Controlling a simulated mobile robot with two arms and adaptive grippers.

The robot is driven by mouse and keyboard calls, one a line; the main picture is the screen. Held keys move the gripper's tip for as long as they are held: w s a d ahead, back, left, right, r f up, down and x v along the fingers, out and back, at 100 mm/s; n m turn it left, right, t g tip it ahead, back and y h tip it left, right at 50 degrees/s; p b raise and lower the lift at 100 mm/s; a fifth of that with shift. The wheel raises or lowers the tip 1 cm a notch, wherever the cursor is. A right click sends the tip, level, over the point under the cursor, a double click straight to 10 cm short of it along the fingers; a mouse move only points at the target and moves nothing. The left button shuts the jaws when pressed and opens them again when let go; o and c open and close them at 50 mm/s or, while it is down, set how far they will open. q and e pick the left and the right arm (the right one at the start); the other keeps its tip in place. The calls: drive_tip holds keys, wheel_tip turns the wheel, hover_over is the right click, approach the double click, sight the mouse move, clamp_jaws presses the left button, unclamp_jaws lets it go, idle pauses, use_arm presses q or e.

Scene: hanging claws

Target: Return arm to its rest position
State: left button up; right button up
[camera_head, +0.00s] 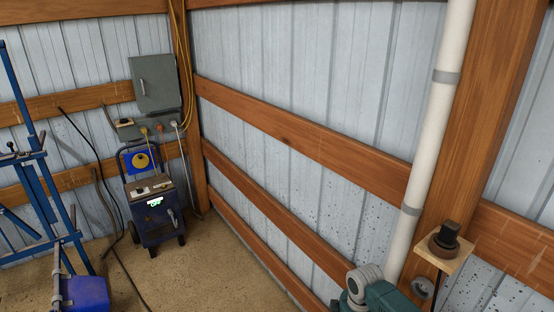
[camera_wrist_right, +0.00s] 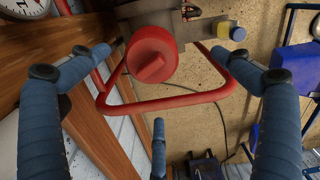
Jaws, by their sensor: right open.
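My right gripper (camera_wrist_right: 161,52) shows in the right wrist view with its blue-wrapped fingers spread wide. It is open and holds nothing. Its two upper fingers come in from the left and right sides, and a third finger points up from the bottom middle. A round red cap (camera_wrist_right: 150,55) on a grey machine shows between the fingers, with a red tubular frame (camera_wrist_right: 165,102) around it. I cannot tell how far the fingers are from this frame. Neither gripper shows in the head view, and my left gripper is in no view.
The head view shows a blue wheeled cart (camera_head: 155,205) in the corner, a blue stand (camera_head: 35,180) at left and a white pipe (camera_head: 430,130) at right. A small wooden shelf (camera_head: 455,262) holds a dark object. Open floor (camera_head: 215,270) lies between.

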drive_tip(key=s+a+m+t+y, duration=0.1)
drive_tip(key=s+a+y, duration=0.1)
drive_tip(key=s+a, duration=1.1)
drive_tip(key=s+d+r+m+t+h, duration=0.1)
drive_tip(key=s+d+r+m, duration=0.25)
drive_tip(key=s+r, duration=0.3)
drive_tip(key=s+d+r+m+t+h, duration=0.1)
drive_tip(key=s+d+r+m+t, duration=0.15)
drive_tip(key=s+d+r, duration=0.35)
drive_tip(key=s+a+f+g+b, duration=0.15)
drive_tip(key=f+b, duration=0.25)
drive_tip(key=f, duration=1.4)
drive_tip(key=s+f+g+b, duration=0.1)
drive_tip(key=s+f+b, duration=0.2)
drive_tip(key=f, duration=1.6)
drive_tip(key=s+d+f+g+b, duration=0.1)
drive_tip(key=s+f+b, duration=0.3)
drive_tip(key=s+f, duration=1.2)
drive_tip(key=shift+d+f, duration=0.85)
drive_tip(key=shift+d, duration=0.05)
